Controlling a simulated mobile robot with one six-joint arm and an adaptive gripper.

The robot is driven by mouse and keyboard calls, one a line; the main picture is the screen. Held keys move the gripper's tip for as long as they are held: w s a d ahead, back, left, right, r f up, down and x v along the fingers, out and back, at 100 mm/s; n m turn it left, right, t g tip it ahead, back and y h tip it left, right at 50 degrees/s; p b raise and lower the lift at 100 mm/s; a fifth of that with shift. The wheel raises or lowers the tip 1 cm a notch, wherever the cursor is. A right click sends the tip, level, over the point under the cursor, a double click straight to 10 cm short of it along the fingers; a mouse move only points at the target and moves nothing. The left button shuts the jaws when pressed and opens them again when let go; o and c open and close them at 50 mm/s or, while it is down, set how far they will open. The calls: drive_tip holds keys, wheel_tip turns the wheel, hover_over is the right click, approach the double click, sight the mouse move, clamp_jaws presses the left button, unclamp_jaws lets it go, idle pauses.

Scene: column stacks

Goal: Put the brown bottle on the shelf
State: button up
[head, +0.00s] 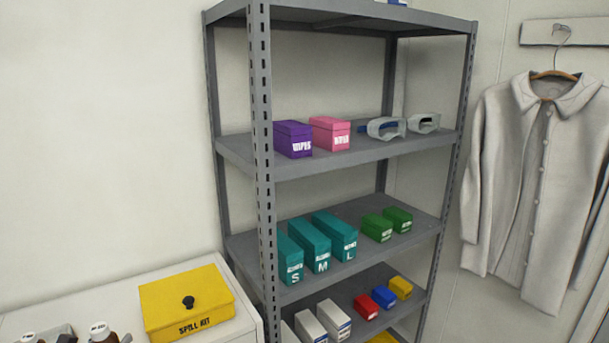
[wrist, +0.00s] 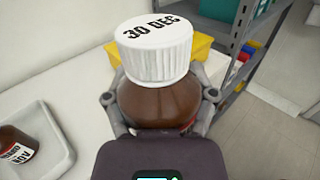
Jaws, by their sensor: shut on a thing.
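A brown bottle (wrist: 155,103) with a white ribbed cap marked "30 DEC" fills the middle of the wrist view. My gripper (wrist: 160,98) is shut on it, with one finger on each side of its body below the cap. The bottle's lower part is hidden by my gripper. In the head view, brown bottle tops with white caps show at the bottom left edge; I cannot tell for sure which is the held one. The grey metal shelf (head: 264,170) stands in the middle of the head view, with its lower part also at the upper right of the wrist view.
Another brown bottle (wrist: 15,145) lies in a white tray (wrist: 62,165). A yellow spill kit (head: 187,300) sits on the white counter. The shelf boards hold teal, green, purple, pink and smaller boxes, and goggles (head: 385,128). A coat (head: 540,190) hangs at right.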

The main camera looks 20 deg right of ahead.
drive_tip(key=shift+r+p, duration=2.15)
drive_tip(key=shift+r, duration=0.65)
drive_tip(key=shift+s, duration=0.1)
